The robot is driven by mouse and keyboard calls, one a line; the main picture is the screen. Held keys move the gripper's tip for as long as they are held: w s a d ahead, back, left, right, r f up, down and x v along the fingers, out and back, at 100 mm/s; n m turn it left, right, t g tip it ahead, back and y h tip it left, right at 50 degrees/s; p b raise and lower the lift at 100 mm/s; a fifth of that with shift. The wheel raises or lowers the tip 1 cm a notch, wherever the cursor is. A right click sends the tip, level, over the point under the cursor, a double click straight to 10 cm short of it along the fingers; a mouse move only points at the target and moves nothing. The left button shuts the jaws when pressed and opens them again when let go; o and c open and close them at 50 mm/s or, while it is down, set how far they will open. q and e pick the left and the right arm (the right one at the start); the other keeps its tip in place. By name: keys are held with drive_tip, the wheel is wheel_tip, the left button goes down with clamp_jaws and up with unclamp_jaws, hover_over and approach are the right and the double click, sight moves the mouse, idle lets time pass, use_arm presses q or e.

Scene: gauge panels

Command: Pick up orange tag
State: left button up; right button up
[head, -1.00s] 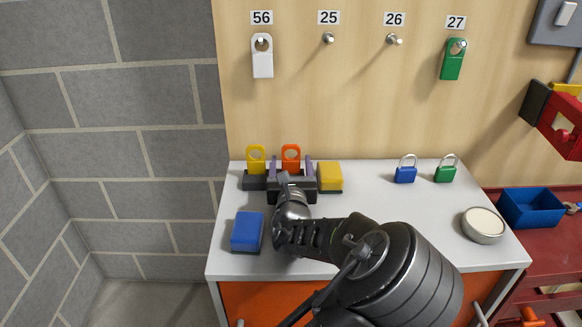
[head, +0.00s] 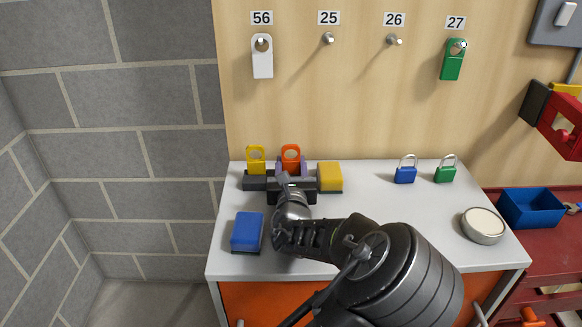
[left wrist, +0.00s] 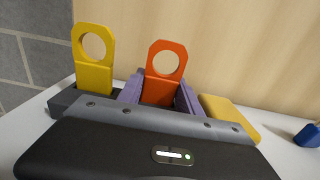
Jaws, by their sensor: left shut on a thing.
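The orange tag (head: 290,155) stands upright on the cabinet top, its ring end up. It also shows in the left wrist view (left wrist: 162,74). My left gripper (head: 291,168) has its purple fingers closed on the two sides of the orange tag, low on its body. The tag's lower end is hidden behind the gripper, so I cannot tell whether it still rests in its holder. The yellow tag (head: 256,158) stands upright just to the left in a dark holder (head: 254,183). My right gripper is not in view.
A yellow block (head: 330,177) stands close on the right, and a blue block (head: 247,231) lies nearer the front. Blue (head: 405,171) and green (head: 445,172) padlocks and a round tin (head: 483,225) are farther right. White (head: 262,58) and green (head: 452,60) tags hang on the board.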

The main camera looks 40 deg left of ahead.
use_arm(q)
drive_tip(key=c, duration=0.5)
wheel_tip(320, 180, up, 10)
drive_tip(key=shift+r+p, duration=0.1)
drive_tip(key=shift+p, duration=0.9)
